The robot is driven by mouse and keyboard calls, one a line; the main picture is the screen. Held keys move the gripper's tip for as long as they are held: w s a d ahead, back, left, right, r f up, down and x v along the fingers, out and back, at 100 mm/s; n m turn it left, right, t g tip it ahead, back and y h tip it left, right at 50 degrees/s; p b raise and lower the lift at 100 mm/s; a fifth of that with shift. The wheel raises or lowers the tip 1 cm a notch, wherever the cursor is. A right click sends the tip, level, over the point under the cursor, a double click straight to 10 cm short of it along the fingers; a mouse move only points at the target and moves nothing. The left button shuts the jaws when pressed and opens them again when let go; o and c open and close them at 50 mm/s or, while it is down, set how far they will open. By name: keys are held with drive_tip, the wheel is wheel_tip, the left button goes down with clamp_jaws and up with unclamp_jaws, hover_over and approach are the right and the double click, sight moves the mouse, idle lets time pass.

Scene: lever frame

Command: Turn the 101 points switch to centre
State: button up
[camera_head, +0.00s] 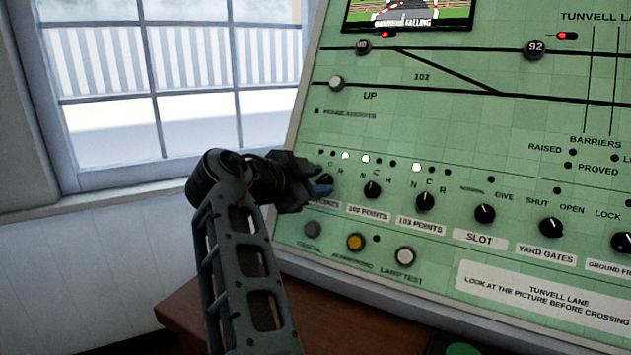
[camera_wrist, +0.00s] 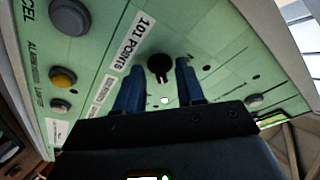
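The 101 points switch is a small black knob (camera_wrist: 159,66) on the green panel, beside its white "101 POINTS" label (camera_wrist: 132,40) in the wrist view. My gripper (camera_wrist: 160,70) is open, its two blue fingers on either side of the knob, with gaps showing; I cannot tell whether they reach around it. In the head view my gripper (camera_head: 318,184) is at the panel's left edge and covers most of the knob and its label. Of the three lamps above it, the rightmost (camera_head: 345,155) is lit white.
The 102 points knob (camera_head: 372,189) and 103 points knob (camera_head: 425,201) stand to the right in the same row. Below are a yellow button (camera_head: 355,242) and a pale lamp test button (camera_head: 405,256). A window (camera_head: 180,90) is at left.

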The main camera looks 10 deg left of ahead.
clamp_jaws()
drive_tip(key=shift+d+n, duration=0.15)
drive_tip(key=shift+n, duration=0.15)
drive_tip(key=n+t+y+p, duration=0.1)
drive_tip(key=n, duration=0.3)
drive_tip(key=shift+d, duration=0.15)
drive_tip(key=shift+n+t+y+p, duration=0.55)
drive_tip(key=shift+n+p, duration=0.8)
drive_tip(key=shift+n, duration=1.25)
drive_tip(key=shift+d, duration=0.1)
drive_tip(key=shift+r, duration=0.1)
unclamp_jaws()
